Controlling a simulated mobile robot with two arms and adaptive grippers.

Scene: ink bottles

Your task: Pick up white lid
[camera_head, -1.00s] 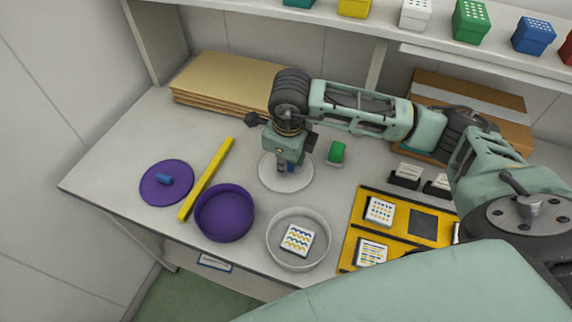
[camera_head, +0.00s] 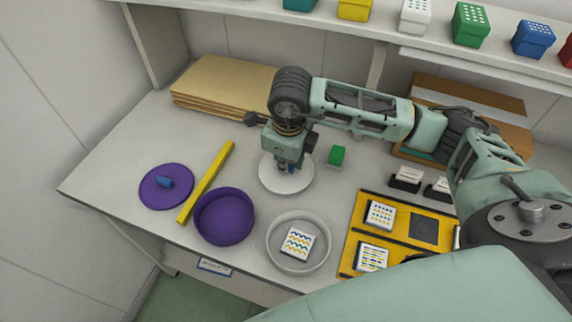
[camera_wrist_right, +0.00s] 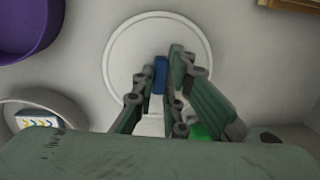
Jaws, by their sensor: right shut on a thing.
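The white lid (camera_head: 299,184) is a round disc with a blue knob on the table, near the middle of the head view. It also shows in the right wrist view (camera_wrist_right: 130,52) with its blue knob (camera_wrist_right: 160,74) between the fingers. My right gripper (camera_head: 287,168) is over the lid, pointing down, shut on the blue knob. In the right wrist view its fingers (camera_wrist_right: 158,85) are on both sides of the knob. Whether the lid is clear of the table is hard to tell. My left gripper is not in view.
A white round container (camera_head: 298,268) holding a patterned block (camera_head: 298,241) stands in front of the lid. A purple bowl (camera_head: 225,216), a yellow bar (camera_head: 206,182) and a purple lid (camera_head: 167,186) lie to the left. A green block (camera_head: 337,155) is close on the right, beyond a yellow tray (camera_head: 397,250).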

